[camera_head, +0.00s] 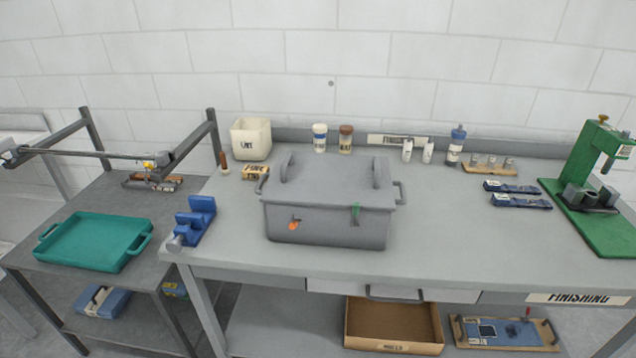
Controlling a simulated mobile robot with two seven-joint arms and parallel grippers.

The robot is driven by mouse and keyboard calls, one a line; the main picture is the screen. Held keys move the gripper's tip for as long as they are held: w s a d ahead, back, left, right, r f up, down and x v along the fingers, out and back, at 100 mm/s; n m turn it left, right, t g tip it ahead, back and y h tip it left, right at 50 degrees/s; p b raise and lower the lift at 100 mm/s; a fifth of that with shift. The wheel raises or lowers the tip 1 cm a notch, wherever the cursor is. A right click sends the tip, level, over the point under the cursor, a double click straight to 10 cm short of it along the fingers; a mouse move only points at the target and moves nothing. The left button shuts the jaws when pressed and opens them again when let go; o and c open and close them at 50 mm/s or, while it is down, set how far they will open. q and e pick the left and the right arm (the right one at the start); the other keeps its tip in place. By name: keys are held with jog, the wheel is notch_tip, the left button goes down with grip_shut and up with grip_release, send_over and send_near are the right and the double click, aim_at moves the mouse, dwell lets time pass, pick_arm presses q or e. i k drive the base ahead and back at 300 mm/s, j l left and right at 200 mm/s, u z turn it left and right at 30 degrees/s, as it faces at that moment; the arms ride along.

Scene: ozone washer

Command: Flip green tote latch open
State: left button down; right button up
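A grey lidded tote (325,215) stands on the grey workbench, left of its middle. Its lid (335,180) is on, with two raised grips on top and a handle at each side. A small green latch (356,212) sits on the right of its front face, upright across the lid seam. An orange latch (295,224) sits on the left of the front face and looks tilted. Neither of my grippers is in view.
A blue vise (195,220) stands left of the tote. A white bin (251,139) and several bottles line the back. A green press (598,190) stands at the right. A teal tray (95,240) lies on the left side table.

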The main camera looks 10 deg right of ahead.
aim_at(356, 208)
jog(key=l+u, duration=0.2)
jog(key=l, duration=0.7)
jog(key=k+l+u, duration=0.2)
jog(key=l, duration=0.65)
jog(key=i+l, duration=0.05)
jog(key=i, duration=0.05)
